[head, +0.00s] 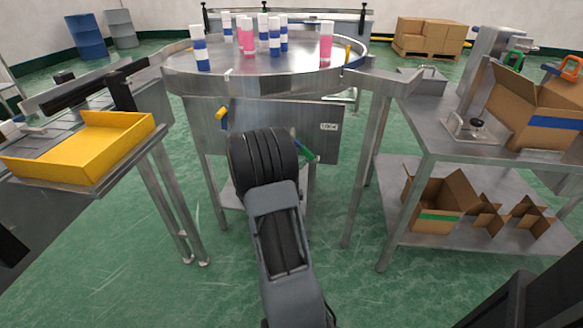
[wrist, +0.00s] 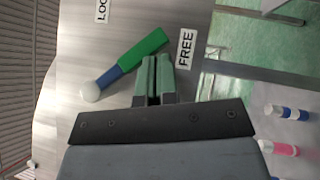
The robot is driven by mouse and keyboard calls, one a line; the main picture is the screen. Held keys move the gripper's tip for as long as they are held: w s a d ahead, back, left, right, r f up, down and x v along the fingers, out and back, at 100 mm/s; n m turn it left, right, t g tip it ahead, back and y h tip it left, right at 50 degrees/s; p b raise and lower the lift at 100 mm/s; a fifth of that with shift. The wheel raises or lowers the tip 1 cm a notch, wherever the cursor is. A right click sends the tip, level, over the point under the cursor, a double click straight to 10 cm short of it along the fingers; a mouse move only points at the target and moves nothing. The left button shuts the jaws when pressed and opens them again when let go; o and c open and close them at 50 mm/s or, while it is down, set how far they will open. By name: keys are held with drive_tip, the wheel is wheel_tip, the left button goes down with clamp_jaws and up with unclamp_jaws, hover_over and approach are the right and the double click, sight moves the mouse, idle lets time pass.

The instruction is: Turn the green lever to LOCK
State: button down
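The green lever (wrist: 143,47) shows in the wrist view on a grey metal panel. It has a green handle, a blue section and a pale round pivot end. Its green end points up and right, close to the FREE label (wrist: 186,48). The LOCK label (wrist: 102,10) is cut off at the top edge. My gripper (wrist: 157,60) has its two fingers together with only a thin slit, just below the handle. I cannot tell if they touch it. In the head view the lever's green handle (head: 308,156) shows right of my wrist, which hides my fingers.
A yellow-handled lever (head: 222,114) is at left. A yellow tray (head: 85,150) is left; a steel bench (head: 425,145) with cardboard boxes is right. Green floor is open between.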

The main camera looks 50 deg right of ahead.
sight(312, 156)
drive_tip(key=shift+s+d+r+n+h+b, duration=0.25)
drive_tip(key=shift+s+d+n+b, duration=0.1)
drive_tip(key=shift+s, duration=0.2)
drive_tip(key=shift+s+d+r+n+h+b, duration=0.25)
drive_tip(key=shift+s+d+n, duration=0.1)
drive_tip(key=shift+s, duration=0.15)
drive_tip(key=shift+s+d+r, duration=0.35)
drive_tip(key=shift+s+r, duration=0.25)
drive_tip(key=shift+r, duration=0.25)
drive_tip(key=shift+s+d+r+b, duration=0.1)
drive_tip(key=shift+s+r+b, duration=0.1)
drive_tip(key=shift+r, duration=0.2)
drive_tip(key=shift+s+d+r+b, duration=0.1)
drive_tip(key=shift+s+r+b, duration=0.1)
drive_tip(key=shift+r, duration=0.25)
drive_tip(key=s+a+f+b, duration=0.3)
drive_tip(key=a+f, duration=0.3)
drive_tip(key=f, duration=0.5)
drive_tip(key=shift+a, duration=0.15)
drive_tip(key=shift+s, duration=0.1)
